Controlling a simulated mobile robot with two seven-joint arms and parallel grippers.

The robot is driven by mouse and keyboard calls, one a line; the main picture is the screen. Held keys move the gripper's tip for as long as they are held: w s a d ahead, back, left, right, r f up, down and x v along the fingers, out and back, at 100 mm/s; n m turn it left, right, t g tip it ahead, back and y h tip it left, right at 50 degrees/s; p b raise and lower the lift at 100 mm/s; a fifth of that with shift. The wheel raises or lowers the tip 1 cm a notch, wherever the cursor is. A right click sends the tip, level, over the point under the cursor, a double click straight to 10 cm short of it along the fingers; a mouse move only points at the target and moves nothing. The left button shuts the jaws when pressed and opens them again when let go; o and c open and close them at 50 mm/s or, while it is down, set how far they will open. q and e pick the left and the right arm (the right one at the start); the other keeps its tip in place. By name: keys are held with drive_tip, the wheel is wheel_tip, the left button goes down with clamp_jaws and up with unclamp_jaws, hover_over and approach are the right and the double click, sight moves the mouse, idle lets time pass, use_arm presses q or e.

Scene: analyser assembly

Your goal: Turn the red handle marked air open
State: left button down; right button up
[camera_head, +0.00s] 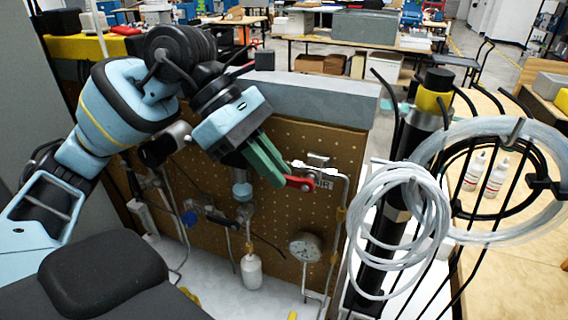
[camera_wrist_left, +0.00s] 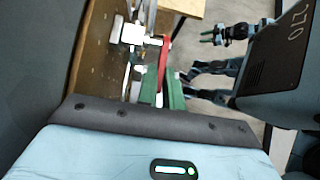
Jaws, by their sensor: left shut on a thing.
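The red handle (camera_head: 299,182) sits on a valve on the perforated panel (camera_head: 225,165), just left of the "AIR" label (camera_head: 323,184). In the left wrist view the handle (camera_wrist_left: 165,52) is a red strip running from the silvery valve fitting (camera_wrist_left: 134,34) toward the fingers. My left gripper (camera_head: 277,176) has green fingers and is shut on the end of the red handle; the fingers (camera_wrist_left: 163,85) show on either side of it in the wrist view. The fingers hide part of the handle. My right gripper is not in view in the head view.
A round gauge (camera_head: 306,247) and thin pipes are on the panel below the handle. A small white bottle (camera_head: 251,270) hangs lower left. Coiled clear tubing (camera_head: 398,230) hangs on a dark post to the right. Benches stand behind.

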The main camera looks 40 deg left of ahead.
use_arm(q)
drive_tip(key=shift+f, duration=0.1)
idle(0.3)
drive_tip(key=c, duration=1.5)
unclamp_jaws()
drive_tip(key=shift+c, duration=0.2)
drive_tip(key=shift+a, duration=0.1)
drive_tip(key=v, duration=0.7)
drive_tip(key=shift+a+r, duration=0.25)
